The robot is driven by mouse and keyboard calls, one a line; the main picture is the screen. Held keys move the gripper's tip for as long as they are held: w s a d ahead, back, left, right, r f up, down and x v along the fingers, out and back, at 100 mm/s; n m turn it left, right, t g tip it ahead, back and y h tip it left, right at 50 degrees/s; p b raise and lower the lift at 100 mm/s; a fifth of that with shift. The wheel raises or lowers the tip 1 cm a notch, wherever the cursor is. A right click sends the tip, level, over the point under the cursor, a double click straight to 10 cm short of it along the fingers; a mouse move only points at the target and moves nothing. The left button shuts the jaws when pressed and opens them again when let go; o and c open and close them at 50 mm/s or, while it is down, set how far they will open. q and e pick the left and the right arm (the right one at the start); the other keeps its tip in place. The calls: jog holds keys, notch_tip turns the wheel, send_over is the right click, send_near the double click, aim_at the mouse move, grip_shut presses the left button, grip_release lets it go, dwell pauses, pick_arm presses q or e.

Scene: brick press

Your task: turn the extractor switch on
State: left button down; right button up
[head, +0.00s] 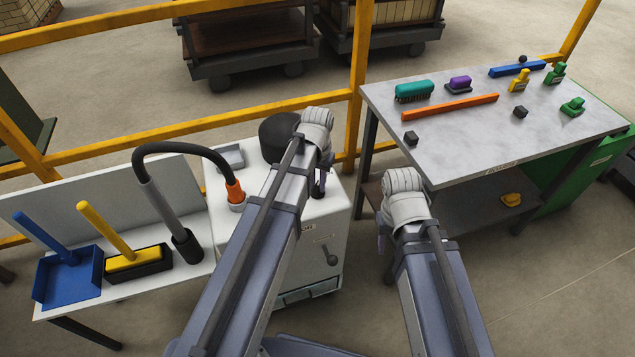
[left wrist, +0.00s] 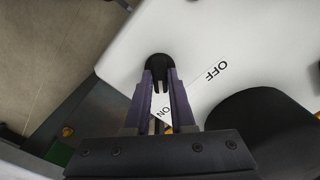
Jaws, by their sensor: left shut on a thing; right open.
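The extractor is a white cabinet (head: 325,235) with a hose and a round black part on top. In the left wrist view its black switch (left wrist: 158,62) sits on the white top (left wrist: 205,40). An OFF label (left wrist: 215,71) is to the right of the switch. An ON label (left wrist: 165,112) is below it, partly covered by a finger. My left gripper (left wrist: 160,75) points down and is shut on the switch; it also shows in the head view (head: 318,186). Which label the switch points to is hard to tell. My right gripper (head: 384,258) hangs open, mostly hidden by its arm.
A workbench (head: 455,140) with brushes, an orange bar (head: 450,107) and small blocks stands at the right. A side table at the left holds a blue dustpan (head: 67,275) and a yellow-handled brush (head: 133,260). The black hose (head: 180,150) arches left of my left arm. Yellow rails run behind.

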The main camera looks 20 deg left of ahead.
aim_at(318, 186)
pick_arm(q)
jog(key=shift+m, duration=0.5)
jog(key=c, duration=0.8)
grip_release()
jog(key=shift+o, duration=0.2)
notch_tip(318, 186, up, 8)
jog(key=p, duration=0.8)
jog(key=shift+f, duration=0.1)
jog(key=shift+s+d, duration=0.1)
jog(key=s+d+r+m+y+p, duration=0.1)
jog(key=s+d, duration=0.9)
jog(key=s, duration=0.4)
jog(key=shift+d+r, duration=0.15)
jog(key=shift+d, duration=0.05)
